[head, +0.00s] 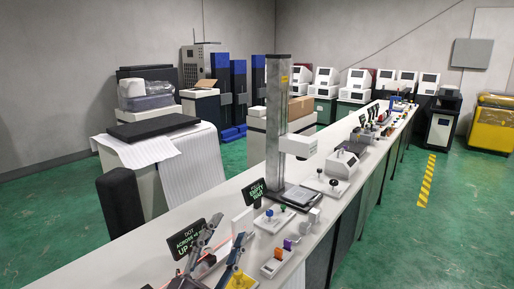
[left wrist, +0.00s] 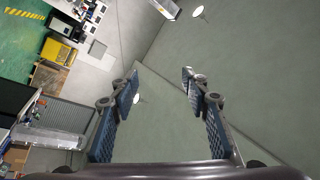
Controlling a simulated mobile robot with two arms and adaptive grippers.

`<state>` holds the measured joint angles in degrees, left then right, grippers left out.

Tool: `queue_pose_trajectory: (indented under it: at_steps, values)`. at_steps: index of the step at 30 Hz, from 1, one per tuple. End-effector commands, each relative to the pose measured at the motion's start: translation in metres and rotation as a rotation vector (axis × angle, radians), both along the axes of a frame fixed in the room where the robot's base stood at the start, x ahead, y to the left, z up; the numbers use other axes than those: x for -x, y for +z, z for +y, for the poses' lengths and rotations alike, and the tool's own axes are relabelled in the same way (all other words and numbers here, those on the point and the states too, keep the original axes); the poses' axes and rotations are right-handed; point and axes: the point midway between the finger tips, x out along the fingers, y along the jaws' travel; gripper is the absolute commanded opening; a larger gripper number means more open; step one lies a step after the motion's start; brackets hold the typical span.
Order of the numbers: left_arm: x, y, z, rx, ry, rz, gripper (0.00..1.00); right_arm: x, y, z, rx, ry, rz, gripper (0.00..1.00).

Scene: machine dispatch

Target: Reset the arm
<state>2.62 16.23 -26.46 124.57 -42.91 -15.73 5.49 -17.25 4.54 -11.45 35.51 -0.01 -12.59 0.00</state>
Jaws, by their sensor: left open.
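My left gripper (head: 229,228) shows at the bottom of the head view, over the near end of the long white bench (head: 160,251). Its two dark fingers point up and stand apart. In the left wrist view the gripper (left wrist: 160,80) is also open, with a bare wall and ceiling between and beyond its fingers. Nothing is between the fingers. My right gripper is in neither view.
A tall grey stand (head: 279,120) rises from the bench beyond the left gripper. Black signs (head: 187,238) and small fixtures with coloured knobs (head: 277,258) stand close by. Green floor (head: 420,230) to the right is clear.

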Motion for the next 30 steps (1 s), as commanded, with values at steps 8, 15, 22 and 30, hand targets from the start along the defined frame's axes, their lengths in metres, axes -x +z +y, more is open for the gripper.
queue_pose_trajectory:
  at_steps: [8,15,22,30]
  values:
    - [0.036,-0.175,0.113,0.282,0.344,0.684,0.43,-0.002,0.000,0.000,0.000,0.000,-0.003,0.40]
    - [0.144,-0.292,0.144,0.386,0.510,1.198,0.43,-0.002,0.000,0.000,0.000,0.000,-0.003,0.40]
    - [0.238,-0.340,0.144,0.414,0.575,1.533,0.43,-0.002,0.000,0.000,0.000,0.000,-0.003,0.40]
    - [0.273,-0.396,0.139,0.407,0.599,1.694,0.43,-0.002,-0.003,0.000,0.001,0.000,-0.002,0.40]
